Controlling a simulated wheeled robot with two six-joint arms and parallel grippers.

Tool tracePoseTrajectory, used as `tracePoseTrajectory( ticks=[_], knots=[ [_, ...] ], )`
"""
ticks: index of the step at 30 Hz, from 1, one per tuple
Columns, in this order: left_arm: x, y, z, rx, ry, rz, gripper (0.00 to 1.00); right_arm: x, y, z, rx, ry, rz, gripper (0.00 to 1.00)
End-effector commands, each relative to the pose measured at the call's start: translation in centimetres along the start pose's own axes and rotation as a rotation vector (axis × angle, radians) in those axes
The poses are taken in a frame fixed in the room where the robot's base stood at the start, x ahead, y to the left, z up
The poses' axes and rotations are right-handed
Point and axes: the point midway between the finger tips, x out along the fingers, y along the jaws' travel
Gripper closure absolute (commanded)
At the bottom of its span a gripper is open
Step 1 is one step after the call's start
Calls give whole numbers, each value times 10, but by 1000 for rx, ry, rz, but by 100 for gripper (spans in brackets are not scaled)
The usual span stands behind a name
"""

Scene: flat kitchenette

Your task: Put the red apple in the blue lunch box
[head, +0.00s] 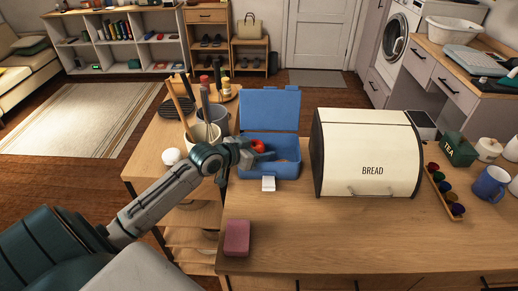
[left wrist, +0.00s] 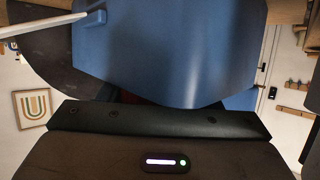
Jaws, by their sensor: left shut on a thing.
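The blue lunch box (head: 286,171) stands open on the counter, with its lid (head: 270,108) raised at the back and a white latch (head: 268,184) at the front. My left gripper (head: 262,153) is over the left part of the box and shut on the red apple (head: 258,146). The apple is partly hidden by the fingers, and I cannot tell whether it touches the box. In the left wrist view the blue lid (left wrist: 170,50) fills most of the upper part, and only a dark red sliver shows behind the gripper's edge. My right gripper is not in view.
A cream bread bin (head: 365,150) stands close to the right of the box. A utensil crock (head: 205,130) and a jar tray (head: 225,92) are to the left. A pink sponge (head: 237,238) lies in front. The counter's front middle is clear.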

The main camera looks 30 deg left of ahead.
Motion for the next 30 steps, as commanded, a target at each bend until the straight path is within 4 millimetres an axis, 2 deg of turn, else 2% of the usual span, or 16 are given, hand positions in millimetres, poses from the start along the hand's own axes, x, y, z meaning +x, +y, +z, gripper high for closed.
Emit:
tracePoseTrajectory(
  ticks=[1, 4, 11, 17, 23, 30],
  knots=[
    [0, 0, 2, 0, -6, 0, 40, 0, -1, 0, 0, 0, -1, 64],
    [0, 0, 3, -1, -6, 0, 21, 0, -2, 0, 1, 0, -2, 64],
    [0, 0, 3, -1, -7, -1, 20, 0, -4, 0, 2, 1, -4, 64],
    [-7, -1, -11, 2, -7, -1, 20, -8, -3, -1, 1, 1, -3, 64],
    [-33, -1, -8, 7, -9, -1, 20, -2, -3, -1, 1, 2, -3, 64],
    [-62, -1, -9, 8, -8, -1, 20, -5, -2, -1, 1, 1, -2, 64]
  ],
)
